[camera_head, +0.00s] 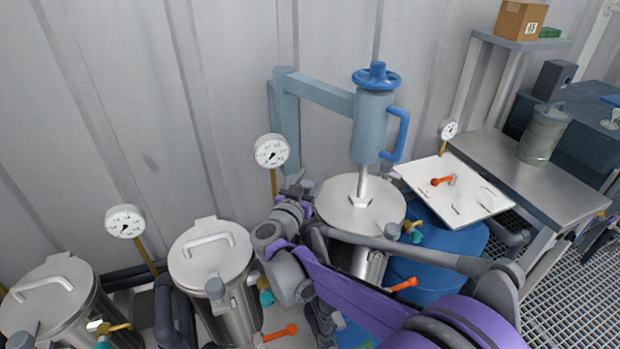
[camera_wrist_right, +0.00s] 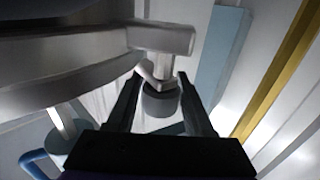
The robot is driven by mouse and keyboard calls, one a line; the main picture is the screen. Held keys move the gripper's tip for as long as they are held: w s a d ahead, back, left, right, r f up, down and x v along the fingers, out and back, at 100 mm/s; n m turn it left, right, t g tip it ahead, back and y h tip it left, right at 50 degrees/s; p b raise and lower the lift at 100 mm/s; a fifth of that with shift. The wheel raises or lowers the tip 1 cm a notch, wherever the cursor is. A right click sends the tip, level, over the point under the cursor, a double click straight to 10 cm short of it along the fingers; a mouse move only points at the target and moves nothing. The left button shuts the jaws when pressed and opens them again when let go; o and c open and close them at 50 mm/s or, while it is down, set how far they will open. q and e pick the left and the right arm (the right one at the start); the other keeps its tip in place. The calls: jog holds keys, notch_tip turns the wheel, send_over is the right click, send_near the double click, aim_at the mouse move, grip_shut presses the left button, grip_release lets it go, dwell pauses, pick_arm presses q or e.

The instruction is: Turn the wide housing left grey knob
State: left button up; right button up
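The wide housing (camera_head: 358,203) is a broad steel vessel with a flat lid, standing under a blue-grey lifting arm in the head view. My right gripper (camera_head: 296,188) is at the left edge of its lid. In the right wrist view a grey knob (camera_wrist_right: 160,102) sits between the two fingers of the right gripper (camera_wrist_right: 160,82). The fingers are open, with a gap showing on each side of the knob. In the head view the knob is hidden behind my gripper and wrist.
A pressure gauge (camera_head: 271,151) on a yellow stem stands just behind my right gripper. The lifting arm (camera_head: 318,92) rises behind the housing. Narrower steel vessels (camera_head: 210,253) stand to the left. A white board (camera_head: 455,192) and a steel table (camera_head: 545,185) are at right.

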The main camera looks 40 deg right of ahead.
jog(key=shift+o, duration=1.2)
jog(key=v, duration=0.7)
jog(key=shift+s+a, duration=0.15)
jog(key=shift+a, duration=0.1)
